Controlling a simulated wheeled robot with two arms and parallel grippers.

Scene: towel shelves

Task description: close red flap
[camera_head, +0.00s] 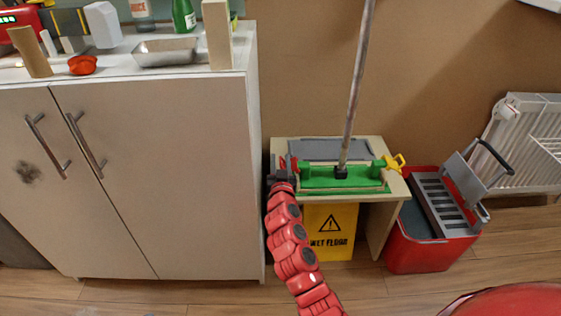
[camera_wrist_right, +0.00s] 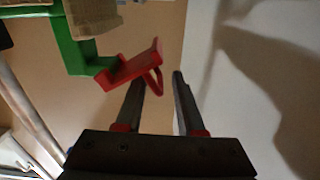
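The red flap (camera_wrist_right: 128,68) sticks out from the end of a green bar (camera_wrist_right: 78,45) in the right wrist view, tilted outward. In the head view it is a small red piece (camera_head: 291,162) at the left end of the green holder (camera_head: 335,184) on a small wooden table. My right gripper (camera_head: 282,166) is beside it at the table's left edge. In the wrist view this gripper (camera_wrist_right: 160,78) is open with nothing between its fingers. The flap's lower end overlaps the left fingertip; I cannot tell if they touch. A yellow flap (camera_head: 393,162) is at the holder's right end.
A mop pole (camera_head: 356,85) stands upright in the holder. A white cabinet (camera_head: 170,180) stands close on the left of my right arm. A yellow wet floor sign (camera_head: 330,222) is under the table. A red bucket (camera_head: 415,256) with a grey wringer stands at right.

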